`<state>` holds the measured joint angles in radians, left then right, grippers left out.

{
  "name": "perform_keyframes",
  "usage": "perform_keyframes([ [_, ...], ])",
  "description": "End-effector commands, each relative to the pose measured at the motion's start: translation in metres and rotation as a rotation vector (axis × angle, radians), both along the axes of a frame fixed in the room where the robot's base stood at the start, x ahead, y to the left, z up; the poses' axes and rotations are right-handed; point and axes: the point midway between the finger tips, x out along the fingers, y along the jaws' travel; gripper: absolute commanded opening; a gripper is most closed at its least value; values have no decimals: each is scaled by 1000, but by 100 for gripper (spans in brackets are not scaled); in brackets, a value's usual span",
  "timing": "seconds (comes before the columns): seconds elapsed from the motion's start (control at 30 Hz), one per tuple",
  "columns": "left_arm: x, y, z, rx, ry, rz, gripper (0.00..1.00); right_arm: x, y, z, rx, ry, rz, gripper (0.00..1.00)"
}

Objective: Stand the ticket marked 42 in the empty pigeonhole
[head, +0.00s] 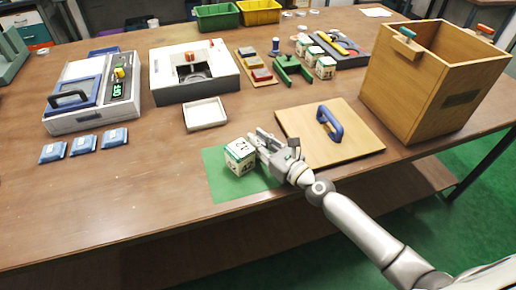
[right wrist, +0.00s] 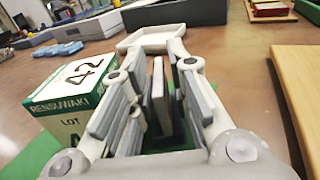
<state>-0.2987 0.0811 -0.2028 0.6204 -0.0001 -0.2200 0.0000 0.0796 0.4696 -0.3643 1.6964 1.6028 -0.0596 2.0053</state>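The only 42 that I can read is on the top of a white and green box (head: 239,156). It stands upright on a green mat (head: 222,184) at the front of the table. The box also shows at the left in the right wrist view (right wrist: 70,88), with "RENSUWAKI LOT" on its side. My right gripper (head: 262,142) is just right of the box, which lies outside its fingers. The right wrist view shows the finger pads (right wrist: 166,95) close together. I cannot tell whether a thin thing is between them. I cannot make out a pigeonhole or a separate ticket. My left gripper is out of view.
A wooden board with a blue handle (head: 328,122) lies right of my right gripper. A tall open wooden bin (head: 432,92) stands beyond it. A shallow white tray (head: 205,114) is behind the mat. Several blue pieces (head: 83,145) lie at left. The table's front left is clear.

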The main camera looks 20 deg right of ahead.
Motion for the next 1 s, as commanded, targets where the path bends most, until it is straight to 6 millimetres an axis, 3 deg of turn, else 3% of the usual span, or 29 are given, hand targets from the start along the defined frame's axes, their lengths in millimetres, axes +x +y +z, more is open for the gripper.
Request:
perform_keyframes([
  [0.3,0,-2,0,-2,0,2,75,4,2,0,1,0,1,18],
  [0.47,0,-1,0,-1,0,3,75,4,2,0,1,0,1,0],
  [1.0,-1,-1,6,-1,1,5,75,4,2,6,1,0,0,0],
])
